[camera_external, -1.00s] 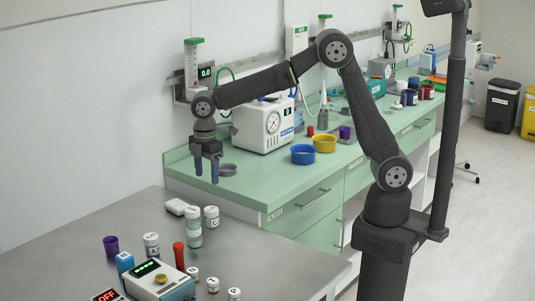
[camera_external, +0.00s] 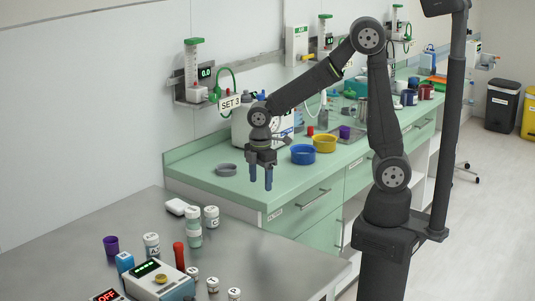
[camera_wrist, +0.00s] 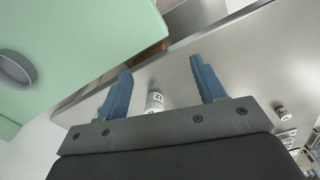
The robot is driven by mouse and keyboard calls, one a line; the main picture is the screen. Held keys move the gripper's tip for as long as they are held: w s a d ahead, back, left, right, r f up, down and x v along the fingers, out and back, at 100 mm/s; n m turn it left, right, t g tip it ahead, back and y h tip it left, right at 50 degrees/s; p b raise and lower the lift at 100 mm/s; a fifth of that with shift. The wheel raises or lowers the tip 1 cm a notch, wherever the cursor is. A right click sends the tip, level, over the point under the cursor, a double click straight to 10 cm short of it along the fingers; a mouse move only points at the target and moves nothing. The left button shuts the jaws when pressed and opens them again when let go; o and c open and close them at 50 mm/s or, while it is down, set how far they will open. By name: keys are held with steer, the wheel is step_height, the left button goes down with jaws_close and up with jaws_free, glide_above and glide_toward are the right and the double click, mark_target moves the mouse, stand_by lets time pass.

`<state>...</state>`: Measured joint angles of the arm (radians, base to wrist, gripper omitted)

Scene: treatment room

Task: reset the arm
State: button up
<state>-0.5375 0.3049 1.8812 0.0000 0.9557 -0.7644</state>
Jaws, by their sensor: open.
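My gripper (camera_external: 261,177) hangs pointing down in the external view, above the front part of the green counter (camera_external: 200,182). Its two blue fingers are apart with nothing between them. In the wrist view my gripper (camera_wrist: 160,85) also shows open and empty. A white labelled jar (camera_wrist: 154,101) appears beyond the fingers there, on the grey table and well away from them. My arm is bent, with its elbow raised high over the counter.
A blue bowl (camera_external: 303,154), a yellow bowl (camera_external: 325,143) and a grey dish (camera_external: 226,170) sit on the counter. The table's right part is clear.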

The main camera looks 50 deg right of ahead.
steer(key=s+a+f, duration=0.1)
steer(key=a+f, duration=0.1)
steer(key=a, duration=0.1)
steer(key=a+f, duration=0.3)
steer(key=a, duration=0.1)
steer(key=s+a+f, duration=0.1)
steer(key=a+f, duration=0.1)
steer(key=a, duration=0.1)
steer(key=shift+s+a+f, duration=0.15)
steer(key=shift+s+a, duration=0.15)
steer(key=shift+a, duration=0.05)
steer(key=shift+a+f, duration=0.25)
steer(key=shift+f, duration=0.15)
